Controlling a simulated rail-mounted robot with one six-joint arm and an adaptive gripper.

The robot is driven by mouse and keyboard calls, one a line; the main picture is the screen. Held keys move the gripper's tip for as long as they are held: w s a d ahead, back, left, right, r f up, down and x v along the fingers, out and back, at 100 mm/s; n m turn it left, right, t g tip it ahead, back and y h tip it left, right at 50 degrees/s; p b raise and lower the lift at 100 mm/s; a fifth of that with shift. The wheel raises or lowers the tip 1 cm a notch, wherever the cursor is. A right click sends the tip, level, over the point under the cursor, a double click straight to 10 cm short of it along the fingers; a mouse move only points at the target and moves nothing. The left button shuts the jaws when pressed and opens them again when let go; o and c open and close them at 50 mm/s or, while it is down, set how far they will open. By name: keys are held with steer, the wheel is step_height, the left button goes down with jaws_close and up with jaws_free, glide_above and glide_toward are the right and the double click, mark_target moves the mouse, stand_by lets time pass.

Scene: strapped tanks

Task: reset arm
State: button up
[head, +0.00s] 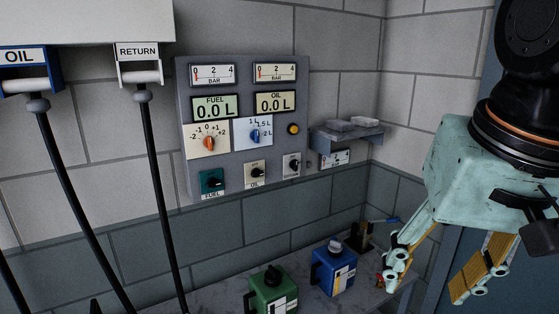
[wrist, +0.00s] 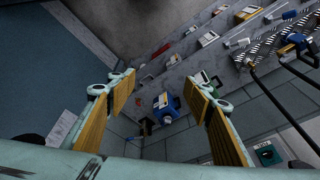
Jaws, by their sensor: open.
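My gripper (head: 426,281) is at the right of the head view, pale green with yellow finger pads. Its fingers are spread wide with nothing between them. The wrist view shows the same open gripper (wrist: 166,95) from behind, with both fingers reaching forward. Through the gap, a blue canister (wrist: 166,103) shows below, well beyond the fingers. In the head view the blue canister (head: 334,270) stands on the bench, left of my gripper.
A grey control panel (head: 243,129) with gauges, displays and knobs is on the wall. A green canister (head: 273,292) stands beside the blue one. OIL (head: 27,80) and RETURN (head: 140,72) holders with black hoses are at left. A small shelf (head: 346,134) is right of the panel.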

steer(key=s+f+n, duration=0.2)
steer(key=s+f, duration=0.1)
steer(key=s, duration=0.4)
steer(key=shift+s+n+t+b, duration=0.2)
steer(key=shift+n+t+b, duration=0.1)
steer(key=shift+n+b, duration=0.1)
